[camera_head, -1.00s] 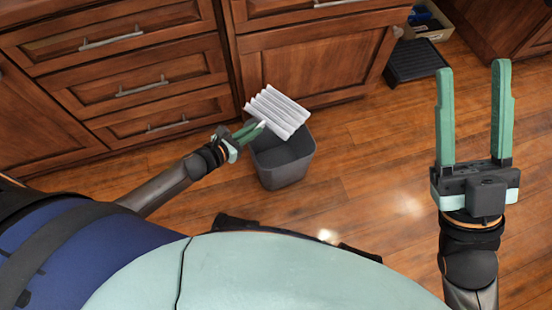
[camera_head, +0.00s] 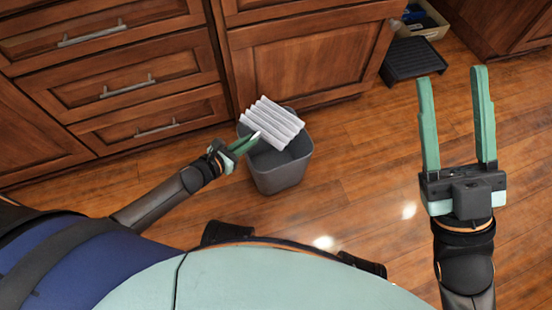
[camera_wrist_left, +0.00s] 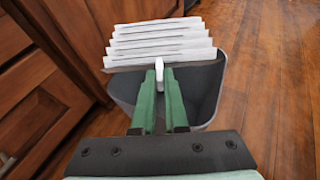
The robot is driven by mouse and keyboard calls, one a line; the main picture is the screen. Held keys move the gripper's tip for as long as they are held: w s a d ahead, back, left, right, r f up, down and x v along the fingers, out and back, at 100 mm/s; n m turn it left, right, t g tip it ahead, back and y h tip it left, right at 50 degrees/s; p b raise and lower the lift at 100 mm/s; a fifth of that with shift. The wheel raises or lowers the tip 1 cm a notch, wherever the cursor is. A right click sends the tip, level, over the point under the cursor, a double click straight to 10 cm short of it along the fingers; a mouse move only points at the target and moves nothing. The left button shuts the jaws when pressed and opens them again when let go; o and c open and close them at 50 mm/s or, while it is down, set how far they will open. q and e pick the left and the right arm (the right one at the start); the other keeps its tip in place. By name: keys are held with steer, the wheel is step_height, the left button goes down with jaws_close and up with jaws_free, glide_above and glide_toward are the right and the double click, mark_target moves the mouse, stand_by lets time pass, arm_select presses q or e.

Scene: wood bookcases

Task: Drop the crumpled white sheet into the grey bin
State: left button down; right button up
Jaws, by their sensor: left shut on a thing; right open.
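The crumpled white sheet (camera_head: 272,122) is a pleated white piece over the back left part of the grey bin's opening. My left gripper (camera_head: 254,138) is shut on its near edge. In the left wrist view the sheet (camera_wrist_left: 160,42) spreads ahead of the fingertips (camera_wrist_left: 160,72), above the bin. The grey bin (camera_head: 280,178) stands upright on the floor, and its dark inside shows to the right of the sheet. It also shows in the left wrist view (camera_wrist_left: 207,92). My right gripper (camera_head: 456,73) is open and empty, over the floor at the right.
Wood cabinets with drawers (camera_head: 130,75) stand close behind and left of the bin. A black step stool (camera_head: 412,62) and a cardboard box (camera_head: 428,25) are at the back right. The wood floor (camera_head: 360,160) right of the bin is clear.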

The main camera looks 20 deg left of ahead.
arm_select(q)
steer(key=c, duration=0.9)
jaws_free()
steer(key=shift+o, duration=0.2)
steer(key=p+v, duration=0.4)
steer(key=v, duration=0.8)
steer(key=shift+s+r+p, duration=0.15)
steer(key=shift+s+p, duration=0.1)
steer(key=shift+p, duration=0.05)
